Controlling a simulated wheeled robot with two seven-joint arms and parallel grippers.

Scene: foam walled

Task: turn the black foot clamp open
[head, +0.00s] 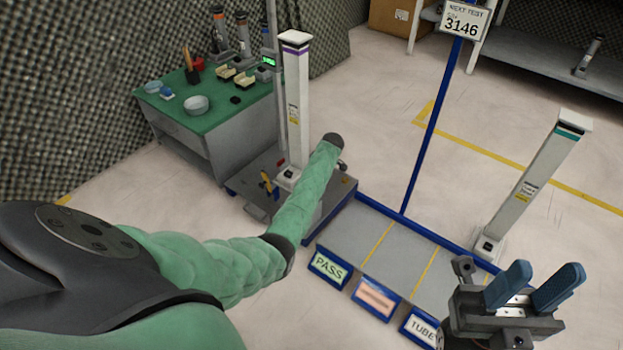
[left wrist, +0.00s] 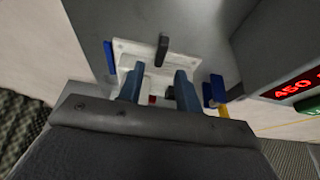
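In the left wrist view a black upright lever (left wrist: 162,49), which looks like the black foot clamp, stands at the far edge of a white foot plate (left wrist: 126,48). A second small dark piece (left wrist: 172,92) shows by the right finger. My left gripper (left wrist: 160,71) is open over the plate, its blue fingers apart; the lever is just beyond the fingertips. I cannot tell whether either finger touches anything. In the head view my green-sleeved left arm hides this gripper and the clamp. My right gripper (head: 534,286) is open and empty at the lower right.
A white column with a purple band (head: 297,100) stands on the grey test base (head: 338,208). A teal-banded column (head: 530,185) stands at the right of the blue-edged rack (head: 385,245). A green-topped bench (head: 180,118) is at the left. Blue pieces (left wrist: 215,90) flank the plate.

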